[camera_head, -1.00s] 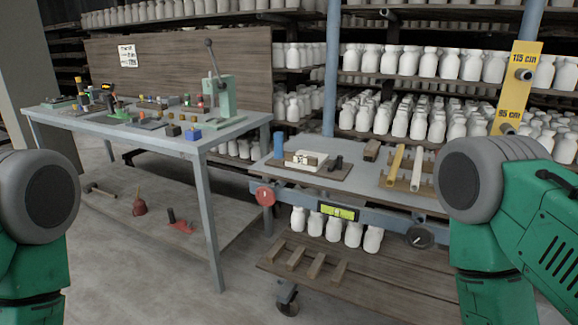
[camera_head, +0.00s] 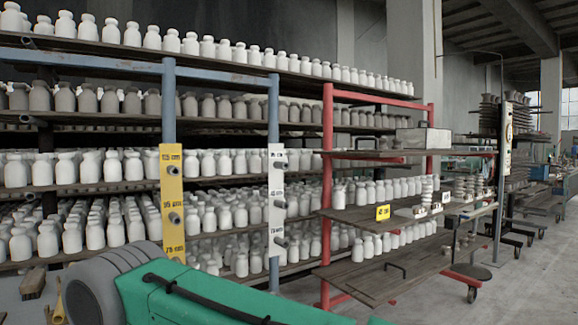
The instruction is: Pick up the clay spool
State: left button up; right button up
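No clay spool can be made out for certain. Small white ribbed pieces (camera_head: 427,191) stand at the right end of the middle shelf of a red-framed cart, some way off to the right of centre. More pale ribbed pieces (camera_head: 460,187) stand just right of them; they are too small to tell whether one is a spool. Neither of my grippers is in view.
The red-framed cart (camera_head: 327,200) holds white bottles, a yellow tag (camera_head: 383,212) and a grey box (camera_head: 422,138). Blue-framed racks (camera_head: 169,120) full of pale jars fill the left. A yellow height gauge (camera_head: 172,205) hangs there. Open floor (camera_head: 535,270) lies at the right.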

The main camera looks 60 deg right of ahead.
aim_at(382, 142)
jog(key=z, duration=2.7)
jog(key=u, duration=0.5)
jog(key=i+l+u, duration=0.25)
jog(key=l, duration=0.15)
jog(key=i+l+u, duration=0.2)
jog(key=l, duration=0.2)
jog(key=l+u, duration=0.25)
jog(key=l, duration=0.2)
jog(key=i+l+u, duration=0.2)
jog(key=l, duration=0.25)
jog(key=k, duration=0.1)
